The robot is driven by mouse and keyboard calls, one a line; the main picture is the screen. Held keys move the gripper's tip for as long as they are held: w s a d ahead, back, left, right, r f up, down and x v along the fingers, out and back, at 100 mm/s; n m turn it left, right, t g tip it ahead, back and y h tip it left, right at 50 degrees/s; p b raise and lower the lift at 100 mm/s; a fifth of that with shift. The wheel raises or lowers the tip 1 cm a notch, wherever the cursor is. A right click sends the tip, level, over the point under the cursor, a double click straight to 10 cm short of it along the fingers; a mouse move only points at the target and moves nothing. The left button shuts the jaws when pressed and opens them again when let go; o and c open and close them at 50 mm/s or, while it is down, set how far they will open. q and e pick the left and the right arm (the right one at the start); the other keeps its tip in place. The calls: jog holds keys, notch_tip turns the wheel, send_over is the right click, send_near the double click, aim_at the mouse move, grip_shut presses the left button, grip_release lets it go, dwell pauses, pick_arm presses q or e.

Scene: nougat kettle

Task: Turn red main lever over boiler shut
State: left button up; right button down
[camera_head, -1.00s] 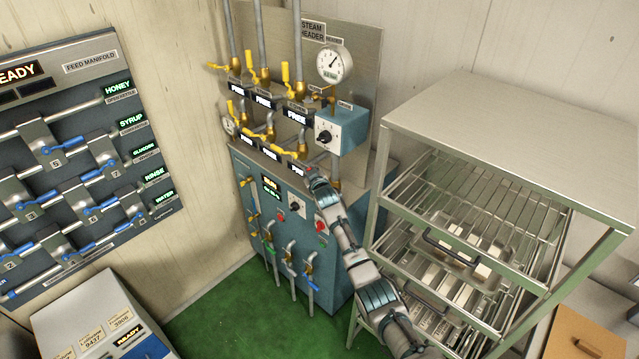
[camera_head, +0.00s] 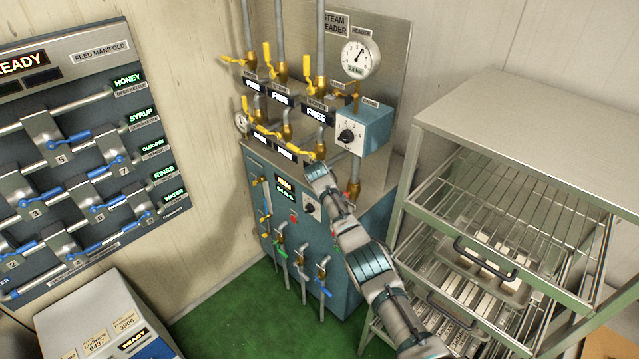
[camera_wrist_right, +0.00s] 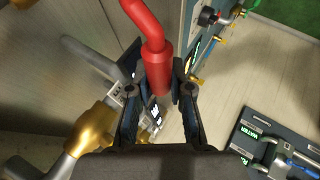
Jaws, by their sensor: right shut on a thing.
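The red lever (camera_wrist_right: 155,66) shows in the right wrist view as a bent red handle. My right gripper (camera_wrist_right: 160,88) is shut around its thicker end. A brass valve fitting (camera_wrist_right: 92,140) with grey pipe shows beside it. In the head view my right gripper (camera_head: 316,170) is at the top front of the blue boiler cabinet (camera_head: 345,285), and the red lever is hidden there by the gripper. My left gripper is in neither view.
Yellow-handled valves (camera_head: 268,60) and grey pipes stand above the cabinet, with a gauge (camera_head: 361,58) and a blue dial box (camera_head: 362,130). A metal rack (camera_head: 500,110) stands close right of my arm. The feed manifold (camera_head: 85,160) is at left. Green floor is clear.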

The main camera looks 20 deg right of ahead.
jog(key=shift+f+g+b, duration=0.4)
jog(key=shift+b, duration=0.15)
jog(key=c, duration=1.3)
grip_release()
jog(key=shift+w+f, duration=0.1)
jog(key=shift+w, duration=0.15)
jog(key=v, duration=1.1)
jog(key=shift+s+a+r, duration=0.2)
jog(key=shift+s+r, duration=0.05)
